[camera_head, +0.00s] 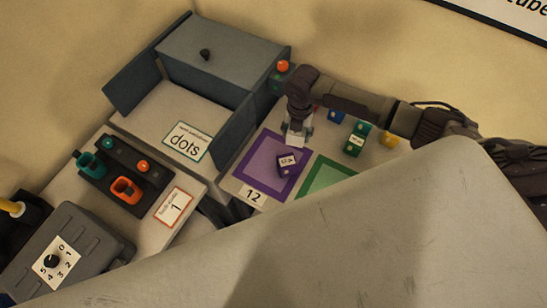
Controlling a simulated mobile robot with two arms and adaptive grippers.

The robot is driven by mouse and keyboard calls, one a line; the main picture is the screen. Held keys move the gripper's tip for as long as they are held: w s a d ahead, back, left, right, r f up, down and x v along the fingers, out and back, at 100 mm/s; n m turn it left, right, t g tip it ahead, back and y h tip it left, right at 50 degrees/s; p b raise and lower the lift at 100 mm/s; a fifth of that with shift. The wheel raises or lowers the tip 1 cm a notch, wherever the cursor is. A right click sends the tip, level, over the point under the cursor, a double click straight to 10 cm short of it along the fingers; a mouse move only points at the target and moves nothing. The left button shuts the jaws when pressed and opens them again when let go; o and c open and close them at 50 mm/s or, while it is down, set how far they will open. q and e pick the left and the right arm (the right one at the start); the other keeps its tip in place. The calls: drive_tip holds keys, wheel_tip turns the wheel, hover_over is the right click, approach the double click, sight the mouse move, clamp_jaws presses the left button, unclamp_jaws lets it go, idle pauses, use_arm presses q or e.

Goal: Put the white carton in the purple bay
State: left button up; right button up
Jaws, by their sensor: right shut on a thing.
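My right gripper (298,128) reaches in from the right and points down. It is shut on a small white block, which looks like the white carton (294,139), mostly hidden by the fingers. The carton is over or at the far right part of the purple bay (249,165); I cannot tell whether it touches the surface. A dark purple cube (288,164) with a white label sits inside the bay, near the carton. My left gripper is not in view.
A green bay (322,176) lies right of the purple one, partly hidden. Green (355,139), blue (336,116) and yellow (390,138) blocks stand behind it. A dial box (85,245) is at lower left.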

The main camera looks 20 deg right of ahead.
drive_tip(key=shift+d+f+n, duration=0.15)
drive_tip(key=shift+d+n, duration=0.05)
drive_tip(key=shift+n, duration=0.2)
drive_tip(key=shift+a+f, duration=0.15)
drive_tip(key=shift+f, duration=0.1)
drive_tip(key=b, duration=1)
hover_over(261, 156)
drive_tip(key=shift+n, duration=0.3)
drive_tip(key=f, duration=0.7)
drive_tip(key=shift+s+d, duration=0.1)
drive_tip(key=shift+d, duration=0.2)
drive_tip(key=shift+a, duration=0.35)
wheel_tip(261, 156, down, 4)
drive_tip(key=b, duration=0.4)
drive_tip(key=shift+b, duration=0.3)
drive_tip(key=shift+r, duration=0.1)
